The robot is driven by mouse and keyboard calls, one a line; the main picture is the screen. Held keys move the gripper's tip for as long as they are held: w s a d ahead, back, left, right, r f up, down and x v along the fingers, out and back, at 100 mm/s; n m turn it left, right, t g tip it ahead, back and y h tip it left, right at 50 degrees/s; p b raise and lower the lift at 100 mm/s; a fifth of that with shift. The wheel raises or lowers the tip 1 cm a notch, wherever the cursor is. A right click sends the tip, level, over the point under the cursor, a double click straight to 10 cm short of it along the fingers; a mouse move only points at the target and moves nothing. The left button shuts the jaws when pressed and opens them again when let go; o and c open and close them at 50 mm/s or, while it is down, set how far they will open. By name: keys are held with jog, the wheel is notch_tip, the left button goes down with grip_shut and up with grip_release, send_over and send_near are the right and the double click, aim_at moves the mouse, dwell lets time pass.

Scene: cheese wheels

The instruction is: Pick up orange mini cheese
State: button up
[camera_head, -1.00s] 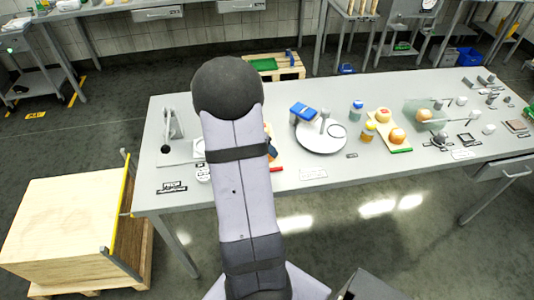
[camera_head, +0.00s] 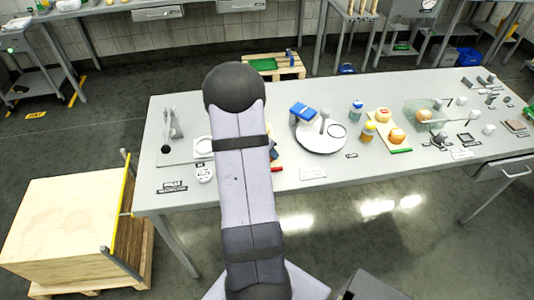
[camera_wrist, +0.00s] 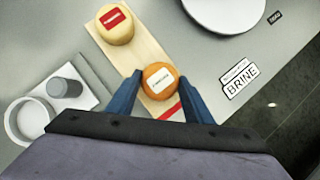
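The orange mini cheese (camera_wrist: 160,78), round with a white label on top, sits at the near end of a wooden board (camera_wrist: 140,62) in the wrist view. My gripper (camera_wrist: 159,79) is open, with one blue finger on the left of the cheese and one on the right. A small gap seems to show on each side, but I cannot tell how far the fingertips are above the board. In the head view my arm hides this cheese and most of the gripper.
A pale yellow cheese (camera_wrist: 117,24) with a red label stands at the board's far end. A white round plate (camera_wrist: 228,10) and a BRINE label (camera_wrist: 238,78) lie to the right. A white ring-shaped dish (camera_wrist: 30,118) and a grey cylinder (camera_wrist: 64,87) are left.

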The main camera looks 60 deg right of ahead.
jog(key=c, duration=0.3)
jog(key=shift+c, duration=0.2)
